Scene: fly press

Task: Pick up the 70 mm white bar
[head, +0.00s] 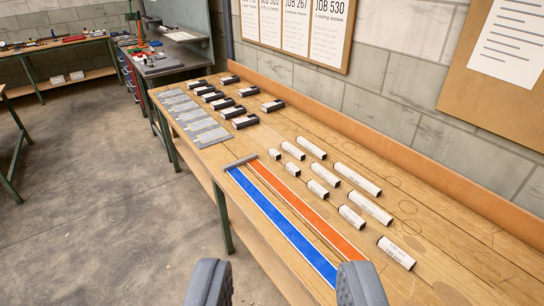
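Several white bars with dark ends lie on the wooden bench to the right of the coloured strips. They differ in length; among them are a short one (275,154), a middle-sized one (317,188), a longer one (371,207) and one nearest me (397,253). Their labels are too small to read, so I cannot tell which is the 70 mm one. My gripper (285,285) is open at the bottom of the head view, its two grey fingers wide apart with nothing between them. It is apart from the bars.
A blue strip (281,225) and an orange strip (305,209) run along the bench (460,262) from a grey stop (241,162). Black blocks (245,121) and grey plates (203,131) lie farther back. A raised board edges the wall side. The floor at left is clear.

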